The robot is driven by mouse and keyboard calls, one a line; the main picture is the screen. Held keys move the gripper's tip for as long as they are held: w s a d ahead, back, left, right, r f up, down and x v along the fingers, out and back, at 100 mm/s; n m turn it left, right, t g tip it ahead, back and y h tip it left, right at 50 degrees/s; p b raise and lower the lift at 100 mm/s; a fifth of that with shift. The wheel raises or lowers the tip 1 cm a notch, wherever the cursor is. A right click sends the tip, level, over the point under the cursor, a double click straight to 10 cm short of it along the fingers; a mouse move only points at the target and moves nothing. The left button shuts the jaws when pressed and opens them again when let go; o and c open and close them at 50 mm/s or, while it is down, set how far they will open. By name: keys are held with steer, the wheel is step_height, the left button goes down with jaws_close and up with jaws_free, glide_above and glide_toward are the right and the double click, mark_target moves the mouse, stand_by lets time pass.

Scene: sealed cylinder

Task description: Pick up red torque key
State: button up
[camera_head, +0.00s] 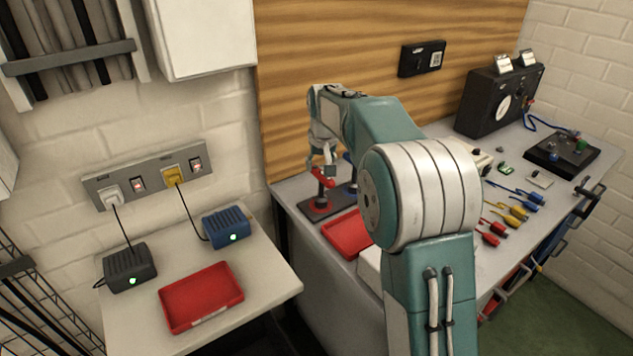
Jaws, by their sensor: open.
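The red torque key (323,178) stands upright in a dark holder plate (312,212) at the left end of the workbench. Its red handle is at the top, and a red ring surrounds its foot. A blue key (349,160) stands to its right, mostly hidden behind my arm. My gripper (324,164) is open and points down, just above or at the red handle. I cannot tell whether the fingers touch it or straddle it.
A red tray (347,236) lies in front of the holder, partly hidden by my arm. Several coloured plugs (513,211) lie farther right on the workbench (322,290). A side table (262,267) with another red tray (201,297) stands at left.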

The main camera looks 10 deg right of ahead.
mark_target(321, 181)
steer(key=shift+x, duration=1.05)
steer(key=shift+w+d+f, duration=0.15)
steer(key=shift+d+f, duration=0.35)
steer(key=shift+f, duration=0.05)
steer(key=x, duration=0.3)
steer(key=shift+w+f, duration=0.1)
steer(key=shift+f, duration=0.3)
steer(key=shift+w+a+f, duration=0.1)
steer(key=shift+a+f, duration=0.15)
steer(key=shift+d, duration=0.15)
jaws_close()
